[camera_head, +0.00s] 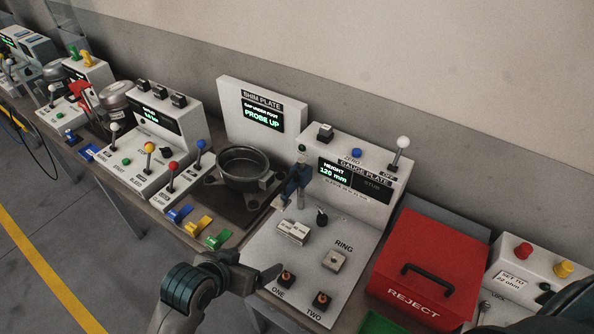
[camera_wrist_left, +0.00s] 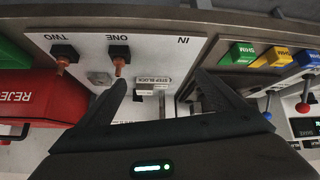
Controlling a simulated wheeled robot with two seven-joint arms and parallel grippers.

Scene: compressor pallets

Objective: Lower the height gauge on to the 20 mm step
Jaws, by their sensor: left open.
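The gauge plate station (camera_head: 350,235) has a display (camera_head: 336,173) reading HEIGHT 120 mm. A blue upright part (camera_head: 299,180), which looks like the height gauge, stands at the station's left side. The small step block (camera_head: 293,231) lies on the plate in front of it; the block also shows in the left wrist view (camera_wrist_left: 154,84). My left gripper (camera_head: 258,264) is open and empty over the plate's front left edge, apart from the gauge and block. Its fingers (camera_wrist_left: 158,80) spread on either side of the block in the wrist view. The gauge's foot is hard to make out.
A red REJECT box (camera_head: 430,250) stands to the right. Coloured shims (camera_head: 198,223) and a round casting (camera_head: 245,166) lie to the left.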

